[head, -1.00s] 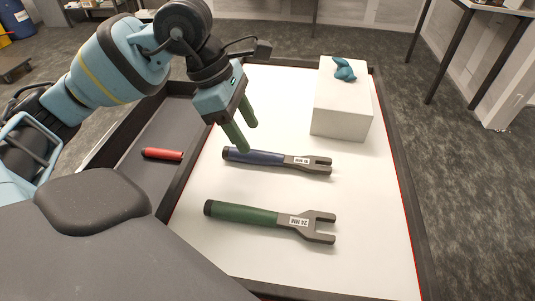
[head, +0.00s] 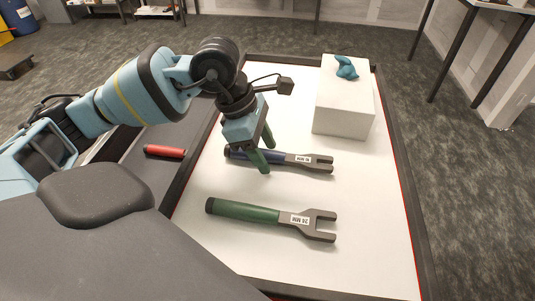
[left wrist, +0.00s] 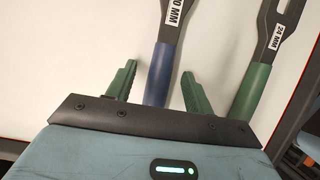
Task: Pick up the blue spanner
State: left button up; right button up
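The blue spanner (head: 303,160) has a blue handle and a grey forked head and lies flat on the white bench top. My left gripper (head: 265,159) is open above its handle; the near green finger hides part of the handle in the head view. In the left wrist view, the blue spanner (left wrist: 160,75) lies between the two spread green fingers of the left gripper (left wrist: 160,85). I cannot tell how high the fingertips are above it. My right gripper is not in view.
A green spanner (head: 245,210), marked 24 MM, lies nearer on the white bench top (head: 365,220). A red-handled object (head: 165,151) lies in the dark side tray (head: 140,165). A white block (head: 342,110) with a teal object (head: 346,68) on top stands at the back right.

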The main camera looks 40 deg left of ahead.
aim_at(273, 152)
pick_arm(q)
grip_shut()
jog(key=shift+r, duration=0.1)
jog(key=shift+r, duration=0.7)
notch_tip(273, 152, up, 2)
jog(key=shift+r, duration=0.1)
jog(key=s+a+b, duration=0.1)
jog(key=a, duration=0.3)
jog(key=s+a+b, duration=0.1)
jog(key=s+a, duration=0.1)
jog(key=a, duration=0.3)
jog(key=s+a+b, duration=0.2)
jog(key=a, duration=0.2)
jog(key=shift+s+a+r, duration=0.2)
jog(key=shift+a+r, duration=0.1)
jog(key=shift+r, duration=0.1)
jog(key=shift+s+a+r, duration=0.2)
jog(key=shift+s+a, duration=0.05)
jog(key=shift+a, duration=0.4)
